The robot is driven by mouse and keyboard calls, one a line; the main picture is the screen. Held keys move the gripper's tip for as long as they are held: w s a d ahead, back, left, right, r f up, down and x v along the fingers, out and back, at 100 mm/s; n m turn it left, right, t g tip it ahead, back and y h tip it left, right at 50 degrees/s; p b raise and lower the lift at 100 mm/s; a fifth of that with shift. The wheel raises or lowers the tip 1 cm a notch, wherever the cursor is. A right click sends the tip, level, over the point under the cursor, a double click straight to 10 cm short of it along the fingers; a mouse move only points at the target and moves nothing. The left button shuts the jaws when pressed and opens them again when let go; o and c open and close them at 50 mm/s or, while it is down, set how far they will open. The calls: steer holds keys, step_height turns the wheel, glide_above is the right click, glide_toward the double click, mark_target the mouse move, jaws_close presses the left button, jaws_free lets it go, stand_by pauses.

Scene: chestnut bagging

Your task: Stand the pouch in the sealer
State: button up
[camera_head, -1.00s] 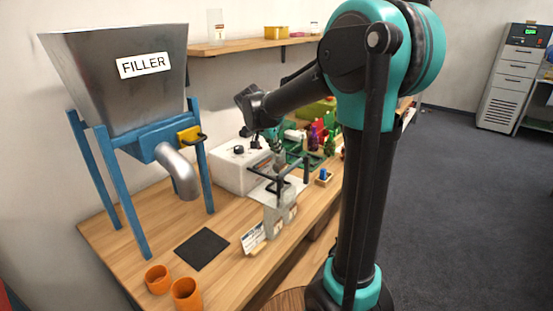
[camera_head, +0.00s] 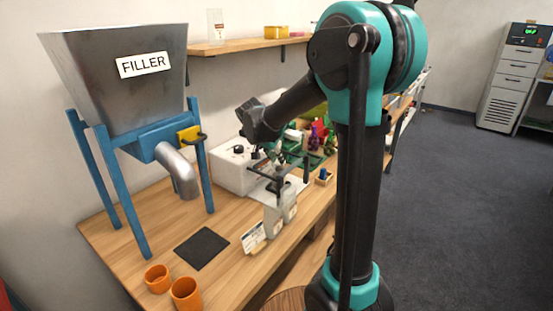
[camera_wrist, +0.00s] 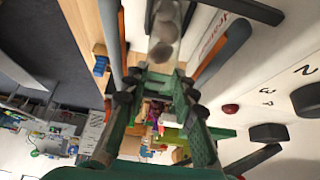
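The clear pouch with brown chestnuts (camera_wrist: 165,28) is beyond my fingertips at the top of the wrist view. My gripper (camera_wrist: 158,76) appears shut on its near end. The pouch lies between two long bars of the sealer. The sealer is a white box (camera_head: 230,172) with dark knobs on the bench; its white face with numbers and knobs also shows in the wrist view (camera_wrist: 285,105). In the head view my gripper (camera_head: 277,158) is low over the sealer's dark frame, and the pouch there is mostly hidden. I cannot tell whether its base touches anything.
Two filled pouches (camera_head: 272,222) stand in front of the sealer beside a white card (camera_head: 253,238). The filler (camera_head: 120,85), a black mat (camera_head: 202,248) and orange cups (camera_head: 186,293) are at left. A green tray with coloured items lies behind. Bare bench is left of the sealer.

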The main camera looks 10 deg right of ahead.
steer(key=v, duration=1.2)
stand_by(2.0)
